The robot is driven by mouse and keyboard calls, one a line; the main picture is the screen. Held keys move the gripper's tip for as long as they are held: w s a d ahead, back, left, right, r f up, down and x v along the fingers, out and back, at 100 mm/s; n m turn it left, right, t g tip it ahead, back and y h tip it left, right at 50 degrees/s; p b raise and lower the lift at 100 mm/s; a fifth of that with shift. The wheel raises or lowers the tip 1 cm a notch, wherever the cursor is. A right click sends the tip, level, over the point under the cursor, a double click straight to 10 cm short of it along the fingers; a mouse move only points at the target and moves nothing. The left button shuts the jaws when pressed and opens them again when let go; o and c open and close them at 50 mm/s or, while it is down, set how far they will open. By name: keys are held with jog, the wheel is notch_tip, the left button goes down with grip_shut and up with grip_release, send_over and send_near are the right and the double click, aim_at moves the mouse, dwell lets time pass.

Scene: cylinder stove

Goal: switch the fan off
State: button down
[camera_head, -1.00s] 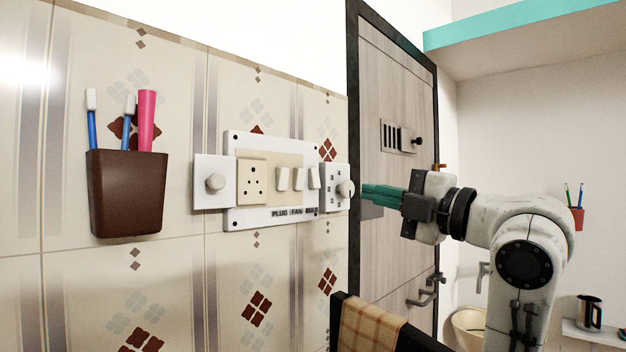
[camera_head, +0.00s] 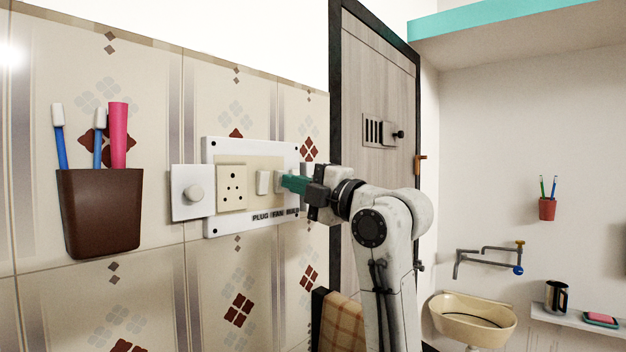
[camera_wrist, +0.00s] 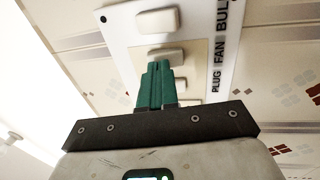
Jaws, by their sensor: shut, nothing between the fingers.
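The switch plate (camera_head: 225,148) is on the tiled wall, with rocker switches above the printed words PLUG, FAN and BULB. The fan switch (camera_head: 279,179) is the middle one, partly hidden by my fingers; it also shows in the wrist view (camera_wrist: 170,54). My gripper (camera_head: 288,184) is shut and empty, its green fingertips (camera_wrist: 157,66) at the fan switch. I cannot tell whether they touch or press it. The plug switch (camera_head: 262,182) is just left of it. The bulb switch (camera_wrist: 158,20) shows in the wrist view and is hidden behind my gripper in the head view.
A brown toothbrush holder (camera_head: 98,215) hangs further left. A door (camera_head: 375,90) and basin (camera_head: 472,318) are behind to the right.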

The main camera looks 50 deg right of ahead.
jog(key=shift+w, duration=0.35)
jog(key=shift+w+r, duration=0.25)
jog(key=shift+r, duration=0.2)
jog(key=shift+a, duration=0.1)
jog(key=shift+s, duration=0.1)
